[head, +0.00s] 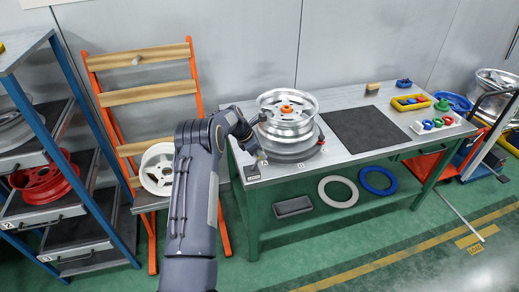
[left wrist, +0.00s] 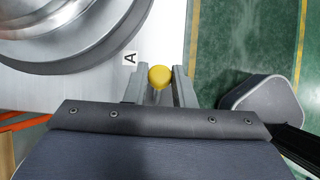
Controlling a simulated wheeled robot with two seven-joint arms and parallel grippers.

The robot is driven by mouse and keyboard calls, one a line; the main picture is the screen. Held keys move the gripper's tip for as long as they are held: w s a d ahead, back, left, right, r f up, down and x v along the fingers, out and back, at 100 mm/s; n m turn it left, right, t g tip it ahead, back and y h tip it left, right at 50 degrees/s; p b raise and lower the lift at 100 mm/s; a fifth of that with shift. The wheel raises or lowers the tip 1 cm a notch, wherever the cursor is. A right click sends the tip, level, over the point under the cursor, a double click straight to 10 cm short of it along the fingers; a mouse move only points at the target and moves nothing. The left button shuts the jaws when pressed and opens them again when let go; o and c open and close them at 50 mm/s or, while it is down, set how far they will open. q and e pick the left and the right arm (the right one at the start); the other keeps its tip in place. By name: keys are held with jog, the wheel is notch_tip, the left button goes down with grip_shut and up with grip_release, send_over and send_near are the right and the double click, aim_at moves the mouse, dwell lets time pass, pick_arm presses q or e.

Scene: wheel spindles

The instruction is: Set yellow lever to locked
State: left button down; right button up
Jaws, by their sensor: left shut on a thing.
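The yellow lever (left wrist: 160,76) shows its rounded yellow knob in the left wrist view, between the two grey fingers of my left gripper (left wrist: 160,90). The gripper is shut on it. In the head view my left gripper (head: 260,155) is at the bench's front left corner, and I cannot make out the lever there. The lever's lower part is hidden, so I cannot tell its setting. A label with the letter A (left wrist: 130,58) lies beside the fingers. A silver wheel (head: 285,126) with an orange centre piece sits on a round base just behind the gripper. My right gripper is not in view.
The green bench (head: 345,163) has a black mat (head: 363,129) in its middle and a yellow tray (head: 411,102) and a white tray (head: 437,124) at right. A blue shelf rack (head: 110,205) and an orange-posted rack (head: 138,96) stand at left.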

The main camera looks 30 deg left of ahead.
pick_arm(q)
jog(key=shift+f, duration=0.1)
dwell(0.4)
jog(key=c, duration=1.3)
grip_release()
jog(key=shift+w, duration=0.1)
jog(key=shift+o, duration=0.2)
jog(key=shift+a+r, duration=0.15)
jog(key=shift+r, duration=0.3)
jog(key=b+v, duration=0.2)
jog(key=v, duration=0.5)
jog(key=shift+f, duration=0.1)
